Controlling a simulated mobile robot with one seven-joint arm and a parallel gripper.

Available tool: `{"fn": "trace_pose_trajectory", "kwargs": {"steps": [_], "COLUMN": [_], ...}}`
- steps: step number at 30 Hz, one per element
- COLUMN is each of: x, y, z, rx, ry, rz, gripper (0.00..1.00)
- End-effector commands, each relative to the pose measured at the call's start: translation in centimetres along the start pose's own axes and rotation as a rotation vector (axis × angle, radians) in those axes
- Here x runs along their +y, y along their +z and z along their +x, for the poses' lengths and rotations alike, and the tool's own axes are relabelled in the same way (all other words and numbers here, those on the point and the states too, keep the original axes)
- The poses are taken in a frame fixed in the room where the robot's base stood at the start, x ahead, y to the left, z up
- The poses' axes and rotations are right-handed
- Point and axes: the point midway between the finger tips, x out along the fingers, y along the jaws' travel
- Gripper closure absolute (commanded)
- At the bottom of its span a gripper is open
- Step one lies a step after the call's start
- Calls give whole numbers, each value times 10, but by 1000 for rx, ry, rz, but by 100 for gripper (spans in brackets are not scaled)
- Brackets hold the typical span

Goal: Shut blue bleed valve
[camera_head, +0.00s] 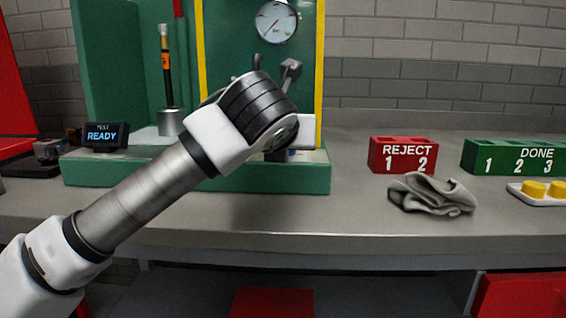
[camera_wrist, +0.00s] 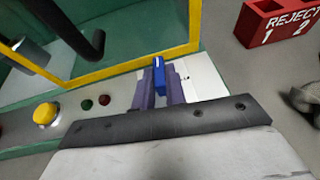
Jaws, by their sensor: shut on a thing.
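The blue bleed valve handle (camera_wrist: 159,75) shows in the wrist view, between the two fingertips of my gripper (camera_wrist: 160,84). The gripper is shut on it. The handle is a small blue block by the yellow-edged green panel. In the head view my arm hides most of the gripper and the valve; only a small bluish patch shows below the wrist. Whether the valve is turned open or shut cannot be told.
A yellow button (camera_wrist: 46,115) and small green and red ones sit left of the gripper. A gauge (camera_head: 276,21) is above. A red REJECT box (camera_head: 402,155), grey cloth (camera_head: 432,194) and green DONE box (camera_head: 513,157) stand at right. The front bench is clear.

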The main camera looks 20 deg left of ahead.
Motion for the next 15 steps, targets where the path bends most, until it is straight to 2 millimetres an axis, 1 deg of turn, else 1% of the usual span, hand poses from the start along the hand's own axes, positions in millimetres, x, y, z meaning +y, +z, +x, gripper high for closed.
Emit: {"fn": "trace_pose_trajectory", "kwargs": {"steps": [1,7,15], "x": [-2,-3,-3], "y": [-4,-2,-1], "z": [1,1,0], "rx": [0,2,4], "ry": [20,80,103], "rz": [-4,-31,-44], "gripper": [100,100,100]}}
